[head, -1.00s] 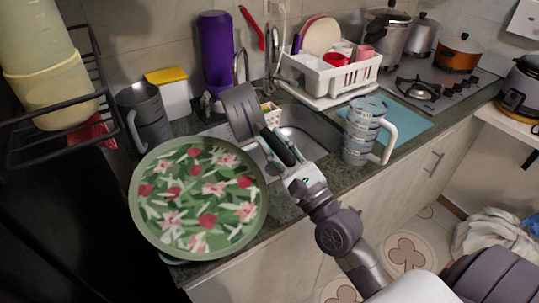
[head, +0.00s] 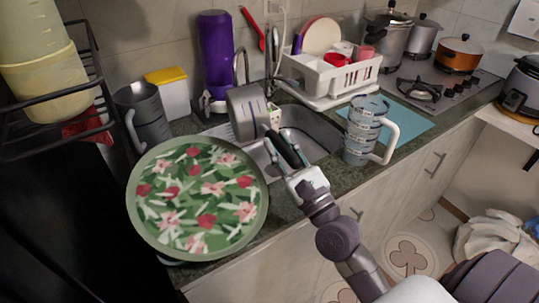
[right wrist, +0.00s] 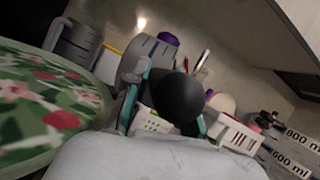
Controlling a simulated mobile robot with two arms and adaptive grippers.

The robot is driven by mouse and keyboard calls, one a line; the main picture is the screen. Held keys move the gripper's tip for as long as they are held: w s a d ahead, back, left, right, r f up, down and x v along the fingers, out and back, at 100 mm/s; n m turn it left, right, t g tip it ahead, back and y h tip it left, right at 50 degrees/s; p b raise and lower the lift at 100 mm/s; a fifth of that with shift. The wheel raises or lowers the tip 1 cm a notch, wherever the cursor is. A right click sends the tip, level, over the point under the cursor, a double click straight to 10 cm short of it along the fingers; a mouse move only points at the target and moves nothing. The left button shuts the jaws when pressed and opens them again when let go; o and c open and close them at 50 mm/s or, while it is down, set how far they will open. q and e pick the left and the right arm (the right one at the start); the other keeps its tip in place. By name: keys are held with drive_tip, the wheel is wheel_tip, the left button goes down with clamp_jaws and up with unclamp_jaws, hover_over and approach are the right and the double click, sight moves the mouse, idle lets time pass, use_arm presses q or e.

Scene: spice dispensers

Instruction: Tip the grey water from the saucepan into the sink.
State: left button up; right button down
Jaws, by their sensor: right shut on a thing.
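The grey metal saucepan (head: 247,112) is tipped well over on its side above the left part of the steel sink (head: 306,126). Its dark handle (head: 284,147) points toward me. My right gripper (head: 288,154) is shut on this handle. In the right wrist view, the black handle end (right wrist: 178,98) sits between the fingers, with the saucepan (right wrist: 146,54) beyond it. The inside of the saucepan is hidden, and I cannot see any grey water. My left gripper is not in view.
A large green floral plate (head: 198,198) is close left of the saucepan. A white dish rack (head: 335,77), purple bottle (head: 215,55) and faucet (head: 239,67) are behind. A grey jug (head: 148,118) is at left.

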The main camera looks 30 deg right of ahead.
drive_tip(key=shift+d, duration=0.1)
drive_tip(key=a+n+g+p, duration=0.2)
drive_tip(key=a+n+p, duration=0.2)
drive_tip(key=p, duration=0.5)
drive_tip(key=w+a+n+g+y+p, duration=0.1)
drive_tip(key=a+n+g+p, duration=0.2)
drive_tip(key=a+n+p, duration=0.2)
drive_tip(key=w+a+n+g+y+p, duration=0.1)
drive_tip(key=a+n+p, duration=0.3)
drive_tip(key=n+p, duration=0.5)
drive_tip(key=shift+w+a+r+g+p, duration=0.3)
drive_tip(key=shift+g+p, duration=0.5)
drive_tip(key=shift+p, duration=1.1)
drive_tip(key=shift+s+a+r+p, duration=0.15)
drive_tip(key=shift+r+p, duration=0.45)
drive_tip(key=shift+r, duration=1.75)
